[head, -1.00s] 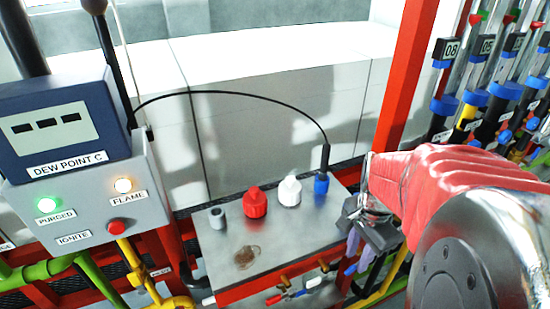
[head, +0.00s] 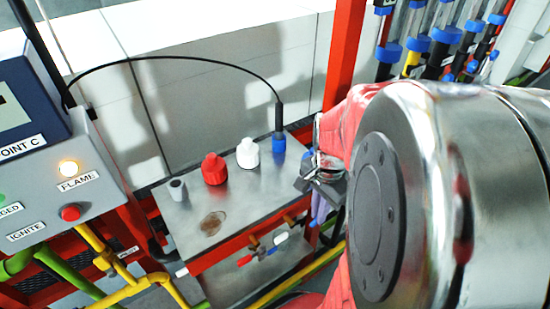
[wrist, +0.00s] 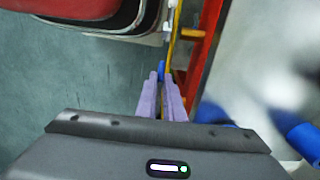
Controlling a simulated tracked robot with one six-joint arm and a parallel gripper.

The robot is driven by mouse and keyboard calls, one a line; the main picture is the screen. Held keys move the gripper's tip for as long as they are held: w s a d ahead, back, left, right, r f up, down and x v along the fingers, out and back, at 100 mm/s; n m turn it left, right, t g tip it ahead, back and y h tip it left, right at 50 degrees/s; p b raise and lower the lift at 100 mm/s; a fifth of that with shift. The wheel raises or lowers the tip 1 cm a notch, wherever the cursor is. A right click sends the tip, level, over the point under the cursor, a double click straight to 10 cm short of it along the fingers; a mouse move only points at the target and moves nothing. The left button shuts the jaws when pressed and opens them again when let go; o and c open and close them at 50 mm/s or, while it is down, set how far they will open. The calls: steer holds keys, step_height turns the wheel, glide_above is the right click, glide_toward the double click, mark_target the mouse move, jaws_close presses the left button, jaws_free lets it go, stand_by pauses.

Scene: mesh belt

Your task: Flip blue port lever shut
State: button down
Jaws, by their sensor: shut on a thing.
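My gripper (head: 318,215) is at the right front corner of the metal table, pointing down, with its pale purple fingers close together. In the wrist view the fingers (wrist: 161,84) are shut on a small blue piece, the blue lever (wrist: 161,70), which shows between and just beyond the tips. The lever's exact angle cannot be told. A red lever (head: 271,251) and a white lever (head: 281,237) sit along the table's front edge to the left.
On the metal table (head: 235,200) stand a grey fitting (head: 177,188), a red cap (head: 214,168), a white cap (head: 248,153) and a blue port (head: 279,146) with a black cable. A control box (head: 70,180) is at left. A red post (head: 342,55) rises behind my gripper.

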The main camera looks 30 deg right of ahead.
steer(key=shift+y, duration=0.4)
steer(key=shift+d+r+y, duration=0.1)
steer(key=shift+r+y, duration=0.05)
steer(key=shift+y, duration=0.25)
steer(key=c, duration=1.9)
jaws_free()
steer(key=shift+o, duration=0.2)
steer(key=shift+r, duration=0.15)
step_height(320, 180, up, 13)
steer(key=d, duration=0.1)
steer(key=shift+d+r, duration=0.2)
steer(key=shift+d, duration=0.2)
